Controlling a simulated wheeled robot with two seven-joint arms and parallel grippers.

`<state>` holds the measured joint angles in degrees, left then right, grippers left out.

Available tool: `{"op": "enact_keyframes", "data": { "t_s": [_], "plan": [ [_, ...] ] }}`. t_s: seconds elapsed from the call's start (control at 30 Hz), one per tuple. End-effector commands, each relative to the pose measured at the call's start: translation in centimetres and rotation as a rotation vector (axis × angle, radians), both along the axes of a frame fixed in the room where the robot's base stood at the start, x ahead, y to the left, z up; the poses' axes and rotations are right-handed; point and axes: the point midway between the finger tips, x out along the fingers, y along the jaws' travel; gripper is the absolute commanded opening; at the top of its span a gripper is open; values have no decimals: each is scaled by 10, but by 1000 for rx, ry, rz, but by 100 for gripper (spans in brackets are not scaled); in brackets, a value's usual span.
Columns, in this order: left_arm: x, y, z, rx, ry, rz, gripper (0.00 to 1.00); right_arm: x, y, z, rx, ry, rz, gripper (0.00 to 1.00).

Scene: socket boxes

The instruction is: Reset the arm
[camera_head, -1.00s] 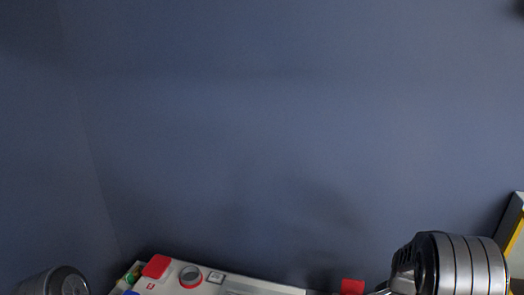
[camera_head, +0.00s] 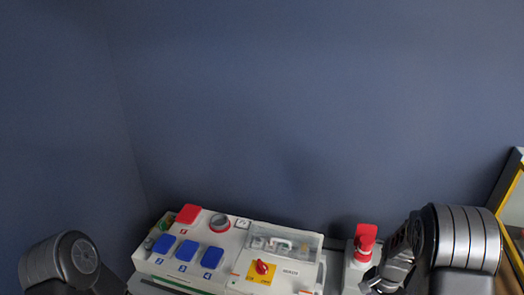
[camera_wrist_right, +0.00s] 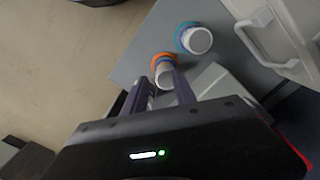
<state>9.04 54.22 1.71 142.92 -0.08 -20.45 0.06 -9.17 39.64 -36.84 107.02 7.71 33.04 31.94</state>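My right arm comes in at the right of the head view. In the right wrist view my right gripper (camera_wrist_right: 160,88) has its two dark fingers apart. A white cylindrical part with an orange ring (camera_wrist_right: 163,66) shows between and just beyond the fingertips; I cannot tell whether they touch it. A second white part with a blue ring (camera_wrist_right: 196,40) stands beside it on the grey surface. My left arm shows at the lower left of the head view, but its gripper is out of frame.
A white socket box (camera_head: 303,243) has blue socket covers (camera_head: 187,250), a red cover (camera_head: 188,214) and a red-and-yellow switch (camera_head: 261,268). A red-topped device (camera_head: 365,240) stands to its right, close to my right arm. A yellow-edged frame (camera_head: 510,190) is at far right.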

Motion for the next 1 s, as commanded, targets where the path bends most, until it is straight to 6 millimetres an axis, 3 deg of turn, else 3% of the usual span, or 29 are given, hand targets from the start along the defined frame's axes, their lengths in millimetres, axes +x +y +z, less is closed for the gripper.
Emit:
{"op": "enact_keyframes", "data": {
  "t_s": [0.17,0.37,0.53,0.6,0.73,0.83,1.0],
  "plan": [
    [-1,0,0,1,1,1,77,-21,29,-35,22,6,112,33],
    [-1,0,0,1,1,1,77,-60,83,-80,71,-7,304,33],
    [-1,0,0,1,1,1,77,-123,167,-116,170,-61,559,33],
    [-1,0,0,1,1,1,77,-149,203,-119,219,-103,663,33],
    [-1,0,0,1,1,1,77,-181,250,-114,284,-177,788,33],
    [-1,0,0,1,1,1,77,-191,266,-109,306,-211,832,33],
    [-1,0,0,1,1,1,77,-193,271,-107,310,-224,845,33]
  ]
}}
